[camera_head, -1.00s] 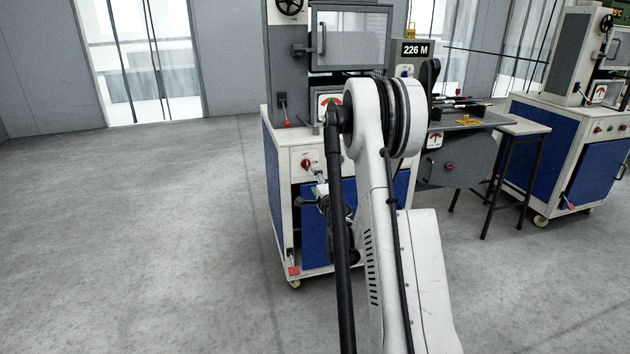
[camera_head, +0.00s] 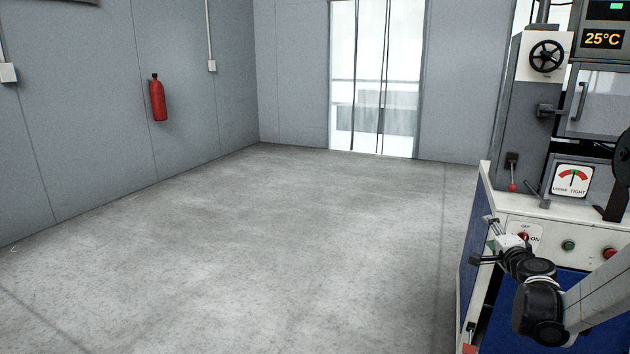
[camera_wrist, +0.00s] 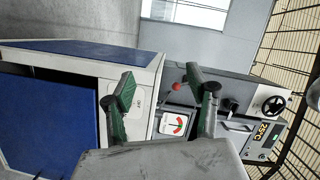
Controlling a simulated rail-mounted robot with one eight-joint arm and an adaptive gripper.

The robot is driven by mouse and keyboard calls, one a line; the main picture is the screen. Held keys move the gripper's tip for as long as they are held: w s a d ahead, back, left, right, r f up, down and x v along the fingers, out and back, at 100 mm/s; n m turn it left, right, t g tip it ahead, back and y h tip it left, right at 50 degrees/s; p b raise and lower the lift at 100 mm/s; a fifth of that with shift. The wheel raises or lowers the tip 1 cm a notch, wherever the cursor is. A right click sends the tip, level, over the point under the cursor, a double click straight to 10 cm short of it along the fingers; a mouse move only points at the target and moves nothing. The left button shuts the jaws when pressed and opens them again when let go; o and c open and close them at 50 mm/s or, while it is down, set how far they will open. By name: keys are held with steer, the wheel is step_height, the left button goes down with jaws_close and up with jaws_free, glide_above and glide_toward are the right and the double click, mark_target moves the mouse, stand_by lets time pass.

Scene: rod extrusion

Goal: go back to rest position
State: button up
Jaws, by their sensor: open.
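My gripper (camera_head: 484,243) is at the lower right of the head view, at the end of my arm. It is open, with nothing between its fingers, and appears in front of the left edge of the grey, white and blue machine (camera_head: 560,228). In the wrist view my gripper (camera_wrist: 166,95) shows two green and dark fingers spread wide apart. The machine's panel and blue side (camera_wrist: 45,90) lie sideways behind them. I cannot tell how close the fingers are to the panel.
The machine carries a LOOSE/TIGHT gauge (camera_head: 572,180), a red-knobbed lever (camera_head: 512,172), a handwheel (camera_head: 547,56) and a 25°C display (camera_head: 602,39). A red fire extinguisher (camera_head: 158,98) hangs on the left wall. The grey floor (camera_head: 230,240) in the middle is clear.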

steer(key=s+a+r+n+g+y, duration=0.25)
steer(key=s+a+n, duration=0.3)
steer(key=a, duration=0.65)
steer(key=s+a+r+n+g+y, duration=0.2)
steer(key=s+a+r+n+y, duration=0.15)
steer(key=s+a, duration=0.6)
steer(key=s+a+f+n+g+h, duration=0.1)
steer(key=s+a+f+n+g, duration=0.15)
steer(key=s, duration=0.55)
steer(key=s+a+f+n+g+h, duration=0.1)
steer(key=s+a+n, duration=0.25)
steer(key=s, duration=0.35)
steer(key=s+a+f+n+g+h, duration=0.15)
steer(key=s+a, duration=0.25)
steer(key=s, duration=0.4)
step_height(320, 180, up, 16)
steer(key=p, duration=1.6)
steer(key=shift+w+y, duration=0.3)
steer(key=shift+y, duration=0.05)
